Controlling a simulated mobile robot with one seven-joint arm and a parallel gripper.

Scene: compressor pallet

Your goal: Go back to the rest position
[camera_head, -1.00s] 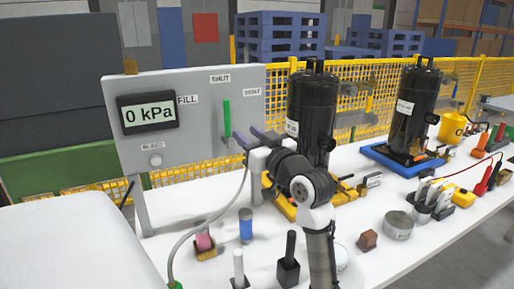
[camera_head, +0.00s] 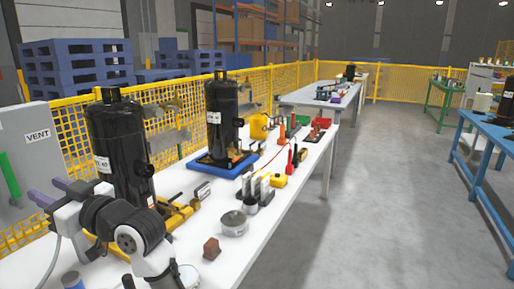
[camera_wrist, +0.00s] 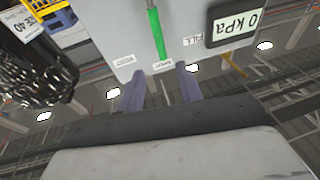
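My gripper (camera_head: 42,199) is at the left of the head view, in front of the grey panel (camera_head: 30,120). In the wrist view its two purple fingers (camera_wrist: 161,88) stand apart with nothing between them. The green lever (camera_head: 11,175) on the panel is clear of the fingers. In the wrist view the panel is upside down, with the lever (camera_wrist: 156,35) pointing at the SHUT label and the display (camera_wrist: 236,23) reading 0 kPa. The display is outside the head view.
A black compressor (camera_head: 118,150) stands close behind my arm, and a second one (camera_head: 222,115) stands on a blue tray (camera_head: 205,166). The white table (camera_head: 255,225) also holds a round tin (camera_head: 234,223), a brown block (camera_head: 211,249) and test leads. Open floor (camera_head: 400,220) lies to the right.

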